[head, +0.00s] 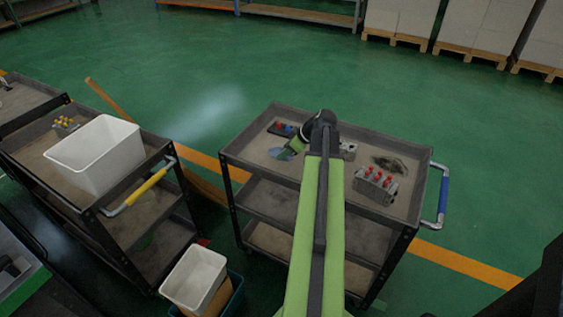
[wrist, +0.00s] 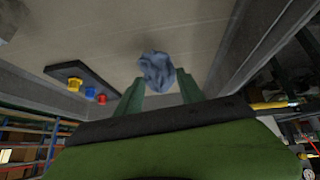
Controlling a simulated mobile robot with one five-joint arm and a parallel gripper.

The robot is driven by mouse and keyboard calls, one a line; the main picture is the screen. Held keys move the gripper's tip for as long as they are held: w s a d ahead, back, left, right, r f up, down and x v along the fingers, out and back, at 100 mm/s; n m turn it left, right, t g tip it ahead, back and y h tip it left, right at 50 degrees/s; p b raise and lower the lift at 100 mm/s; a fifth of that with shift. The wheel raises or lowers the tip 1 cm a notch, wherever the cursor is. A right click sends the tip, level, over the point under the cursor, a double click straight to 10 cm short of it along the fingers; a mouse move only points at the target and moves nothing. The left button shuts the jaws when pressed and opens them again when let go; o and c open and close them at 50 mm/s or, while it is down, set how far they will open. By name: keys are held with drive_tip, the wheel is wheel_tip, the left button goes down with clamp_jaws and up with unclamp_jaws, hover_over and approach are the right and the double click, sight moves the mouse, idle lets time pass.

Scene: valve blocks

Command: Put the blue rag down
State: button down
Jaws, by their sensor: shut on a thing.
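The blue rag (wrist: 158,72) is a crumpled grey-blue cloth at the tips of my gripper's green fingers in the wrist view. My gripper (wrist: 159,86) is shut on it. In the head view my gripper (head: 287,151) is over the left part of the right cart's top tray (head: 250,170), and the rag (head: 277,153) shows at its fingertips. I cannot tell whether the rag touches the tray surface.
A dark plate with coloured knobs (head: 282,129) lies behind the rag. A valve block with red knobs (head: 375,184) and a dark crumpled cloth (head: 390,164) lie right of my arm. A left cart holds a white bin (head: 97,155).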

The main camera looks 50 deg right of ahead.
wheel_tip(320, 180, down, 3)
drive_tip(key=shift+r+b, duration=0.1)
drive_tip(key=shift+b, duration=0.65)
drive_tip(key=shift+r, duration=0.2)
drive_tip(key=c, duration=0.7)
unclamp_jaws()
drive_tip(key=p+v, duration=1)
drive_tip(key=v, duration=0.2)
